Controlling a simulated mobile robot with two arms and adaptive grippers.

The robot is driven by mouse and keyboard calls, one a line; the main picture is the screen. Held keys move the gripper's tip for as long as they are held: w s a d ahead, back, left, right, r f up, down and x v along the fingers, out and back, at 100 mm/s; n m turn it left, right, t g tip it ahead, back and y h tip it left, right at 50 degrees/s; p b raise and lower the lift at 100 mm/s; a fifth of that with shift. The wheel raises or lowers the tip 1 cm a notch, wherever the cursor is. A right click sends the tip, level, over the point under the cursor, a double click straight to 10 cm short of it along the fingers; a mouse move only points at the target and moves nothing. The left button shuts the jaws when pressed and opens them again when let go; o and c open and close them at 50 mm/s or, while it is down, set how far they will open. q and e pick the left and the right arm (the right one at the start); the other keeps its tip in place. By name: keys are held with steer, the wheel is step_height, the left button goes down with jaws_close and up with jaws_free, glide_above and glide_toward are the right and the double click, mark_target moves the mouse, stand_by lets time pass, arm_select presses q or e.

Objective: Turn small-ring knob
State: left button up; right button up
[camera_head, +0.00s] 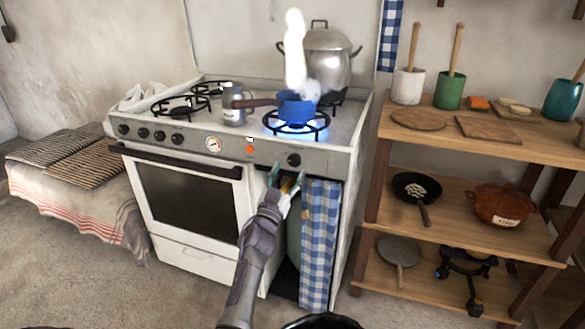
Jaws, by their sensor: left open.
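The white stove's front panel (225,146) carries several black knobs. A group of them (160,136) sits at the left, and a single knob (294,160) sits at the right. I cannot tell from markings which one is the small-ring knob. My left gripper (286,176) is open, with its fingers pointing up just below the single right knob. It appears apart from the knob and holds nothing. A blue flame burns at the front right ring (297,127) under a small blue pot (296,107).
A large steel pot (328,58) stands at the back right of the stove, with white steam in front. A metal mug (234,104) stands mid-stove. A checked blue curtain (320,245) hangs below the right knob. Wooden shelves (470,220) stand at right.

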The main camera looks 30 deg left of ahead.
mark_target(292, 163)
arm_select(q)
steer(key=shift+x, duration=1.5)
arm_select(e)
steer(key=shift+f, duration=0.1)
arm_select(q)
steer(key=c, duration=1.1)
steer(key=shift+c, duration=0.2)
